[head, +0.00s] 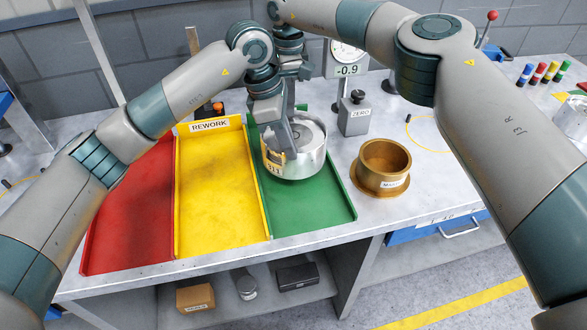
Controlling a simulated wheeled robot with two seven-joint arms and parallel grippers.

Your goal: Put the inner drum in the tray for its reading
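The inner drum, a silver metal cup with a round hub inside and a yellow marked tag (312,160) on its left side, stands at the far part of the green tray (315,213). My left gripper (279,147) points down at the drum's left rim, with its finger area against the wall. Its far finger is hidden, so its opening is unclear. My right gripper (304,72) is behind my left one, above the back of the bench, and partly hidden; its fingers do not show clearly.
Red (130,225) and yellow (215,205) trays lie left of the green one; the yellow is marked REWORK. A brass flanged ring (384,163) stands right of the green tray. A ZERO block (356,116) and a gauge reading -0.9 (347,70) stand behind.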

